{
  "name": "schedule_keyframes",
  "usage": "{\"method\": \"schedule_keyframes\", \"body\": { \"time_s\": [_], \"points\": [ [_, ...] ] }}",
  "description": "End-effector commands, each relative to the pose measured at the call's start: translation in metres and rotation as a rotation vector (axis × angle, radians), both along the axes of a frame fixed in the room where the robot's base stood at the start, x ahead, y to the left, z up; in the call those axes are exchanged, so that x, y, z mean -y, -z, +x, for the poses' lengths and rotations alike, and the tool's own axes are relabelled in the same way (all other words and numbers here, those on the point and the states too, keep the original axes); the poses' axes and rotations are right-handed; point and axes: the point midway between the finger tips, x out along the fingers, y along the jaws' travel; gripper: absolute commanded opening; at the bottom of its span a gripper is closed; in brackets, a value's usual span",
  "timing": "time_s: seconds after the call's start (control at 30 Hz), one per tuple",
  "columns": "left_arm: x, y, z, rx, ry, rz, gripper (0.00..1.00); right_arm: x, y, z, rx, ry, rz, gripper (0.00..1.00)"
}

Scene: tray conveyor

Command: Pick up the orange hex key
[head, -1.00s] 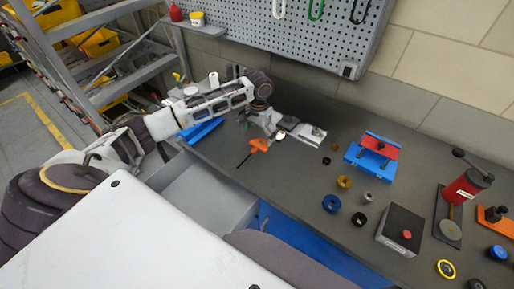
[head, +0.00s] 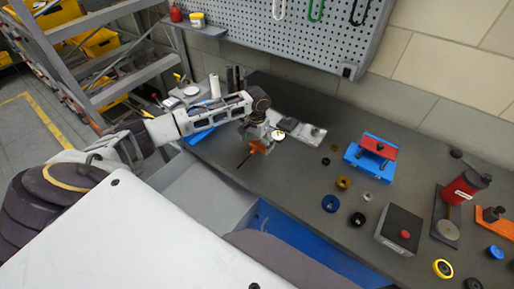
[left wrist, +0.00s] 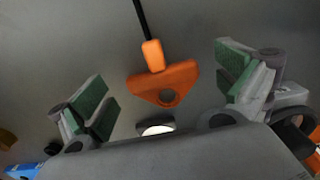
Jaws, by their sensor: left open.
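The orange hex key (head: 256,148) lies on the grey bench, its thin black shaft pointing toward the bench's front edge. In the left wrist view its orange handle (left wrist: 163,83), which has a round hole, lies between my spread fingers, with the shaft running to the top edge. My left gripper (head: 264,137) is open and empty above the handle and partly covers it in the head view. Its green-padded fingers (left wrist: 165,92) stand on either side of the handle, with a gap on each side. My right gripper is not in view.
A small round white-faced object (head: 278,135) sits close to the gripper; it is partly hidden in the left wrist view (left wrist: 157,130). A flat metal tool lies behind it. A blue and red fixture (head: 363,164), several rings and a red-button box (head: 401,230) stand to the right.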

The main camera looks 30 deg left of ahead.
Motion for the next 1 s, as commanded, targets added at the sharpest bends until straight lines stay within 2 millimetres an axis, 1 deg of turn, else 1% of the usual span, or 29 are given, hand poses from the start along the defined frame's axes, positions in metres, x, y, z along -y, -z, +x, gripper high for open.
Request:
{"method": "schedule_keyframes", "body": {
  "time_s": [0.03,0.17,0.6,0.93,0.97,1.0],
  "points": [
    [-0.0002,0.0039,-0.0002,-0.001,-0.001,0.000,1.00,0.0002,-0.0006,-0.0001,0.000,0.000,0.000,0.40],
    [-0.0001,0.0087,0.0001,0.001,0.000,0.000,1.00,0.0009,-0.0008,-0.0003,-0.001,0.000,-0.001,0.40],
    [-0.0001,0.0090,-0.0002,0.000,-0.001,0.000,1.00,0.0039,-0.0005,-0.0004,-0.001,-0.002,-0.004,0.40],
    [-0.0002,0.0089,-0.0002,0.000,-0.001,0.000,0.58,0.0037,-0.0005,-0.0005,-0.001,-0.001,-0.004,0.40],
    [-0.0002,0.0088,-0.0001,0.000,-0.001,0.000,0.55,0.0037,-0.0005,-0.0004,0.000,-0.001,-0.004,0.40],
    [-0.0002,0.0088,-0.0001,0.000,-0.001,0.000,0.55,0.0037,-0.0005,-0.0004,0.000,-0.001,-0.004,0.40]
  ]
}}
